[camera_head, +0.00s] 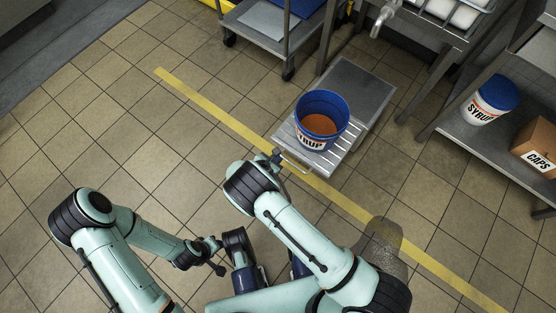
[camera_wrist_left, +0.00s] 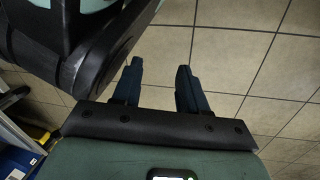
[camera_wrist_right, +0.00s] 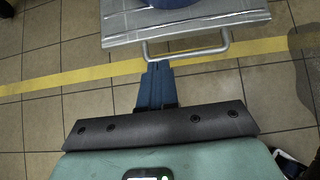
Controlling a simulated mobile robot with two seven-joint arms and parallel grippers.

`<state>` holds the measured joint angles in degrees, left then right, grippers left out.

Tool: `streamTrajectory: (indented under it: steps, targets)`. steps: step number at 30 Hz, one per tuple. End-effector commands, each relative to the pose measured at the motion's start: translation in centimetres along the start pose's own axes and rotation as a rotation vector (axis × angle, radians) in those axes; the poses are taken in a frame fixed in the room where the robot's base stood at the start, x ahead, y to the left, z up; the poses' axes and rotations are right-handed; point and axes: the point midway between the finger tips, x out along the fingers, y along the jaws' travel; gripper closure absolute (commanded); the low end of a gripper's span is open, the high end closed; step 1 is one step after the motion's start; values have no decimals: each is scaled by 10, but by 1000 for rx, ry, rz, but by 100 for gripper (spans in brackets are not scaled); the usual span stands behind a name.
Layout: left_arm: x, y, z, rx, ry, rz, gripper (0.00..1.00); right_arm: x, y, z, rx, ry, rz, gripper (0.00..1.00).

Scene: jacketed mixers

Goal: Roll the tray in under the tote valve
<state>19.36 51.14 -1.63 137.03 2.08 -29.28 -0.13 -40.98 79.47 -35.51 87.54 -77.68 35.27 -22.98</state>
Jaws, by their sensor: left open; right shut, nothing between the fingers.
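The slatted metal tray (camera_head: 345,152) sits at the near end of a grey metal platform (camera_head: 362,88). On it stands an open blue bucket (camera_head: 323,101) with a SYRUP label and brown contents. The tray's bar handle (camera_wrist_right: 190,52) faces me. The tote valve (camera_head: 383,18) is at the top, beyond and right of the bucket. My right gripper (camera_head: 277,154) is shut and empty, with its fingertips (camera_wrist_right: 157,66) at the left part of the handle; I cannot tell whether they touch it. My left gripper (camera_wrist_left: 160,66) is open and empty over bare floor.
A wheeled cart (camera_head: 262,35) stands beyond the tray to the left. A shelf at right holds a white SYRUP tub (camera_head: 489,100) and a CAPS box (camera_head: 538,147). A yellow floor line (camera_head: 225,115) runs past the tray's near edge. A dark patch (camera_head: 384,238) lies on the floor.

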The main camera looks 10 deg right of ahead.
Motion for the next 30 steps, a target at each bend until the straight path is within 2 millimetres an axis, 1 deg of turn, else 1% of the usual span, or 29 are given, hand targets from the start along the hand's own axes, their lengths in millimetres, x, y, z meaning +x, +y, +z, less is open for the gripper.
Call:
streamTrajectory:
  steps: [1, 6, 9, 13, 18, 30]
  targets:
    - [5, -4, 4, -5, -16, -7, 57, 10, -1, -1, 1, 0, -3, 100]
    - [18, -20, 23, -24, -82, -37, 57, 43, -2, -2, 2, 2, -4, 100]
    - [24, -28, 34, -36, -120, -53, 57, 61, -2, -2, 2, 2, -4, 100]
    - [28, -36, 45, -48, -159, -70, 57, 77, -2, -2, 3, 4, -3, 100]
    - [30, -41, 53, -55, -184, -80, 57, 88, -1, -2, 2, 4, -3, 100]
    - [30, -41, 53, -55, -186, -81, 57, 88, -2, -1, 2, 4, -3, 100]
